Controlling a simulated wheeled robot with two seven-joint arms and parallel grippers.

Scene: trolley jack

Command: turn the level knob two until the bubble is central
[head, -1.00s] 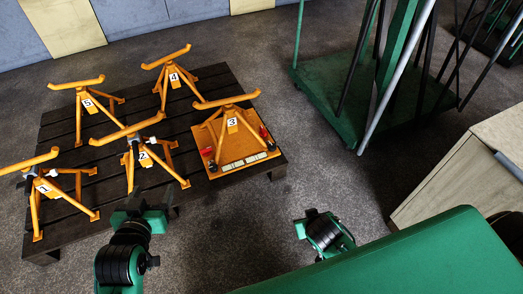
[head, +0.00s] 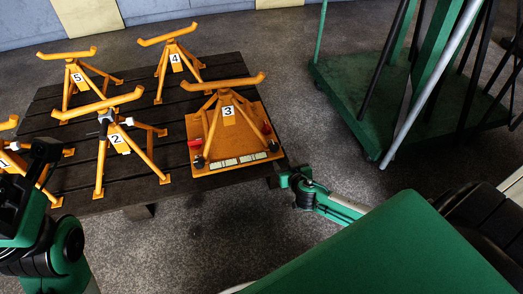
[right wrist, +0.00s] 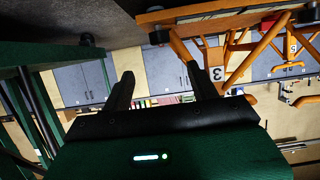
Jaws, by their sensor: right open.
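The orange level board (head: 225,176) carries stand 3 (head: 228,115) at the pallet's right end. Pale level vials (head: 238,161) lie along its front edge; the bubbles are too small to make out. Black knobs show at its front left (head: 198,162) and front right (head: 273,146), with red parts nearby. No knob number is readable. My right gripper (head: 288,179) is just right of the board's front corner, apart from the knobs. In the right wrist view its fingers (right wrist: 160,88) are spread and empty, with a black knob (right wrist: 158,36) beyond. My left gripper (head: 40,160) is at the left edge, jaws unclear.
The dark slatted pallet (head: 140,196) also bears several other orange stands, including stand 2 (head: 116,139) beside the board. A green trolley (head: 345,110) with upright bars stands at the right. Floor between pallet and trolley is clear.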

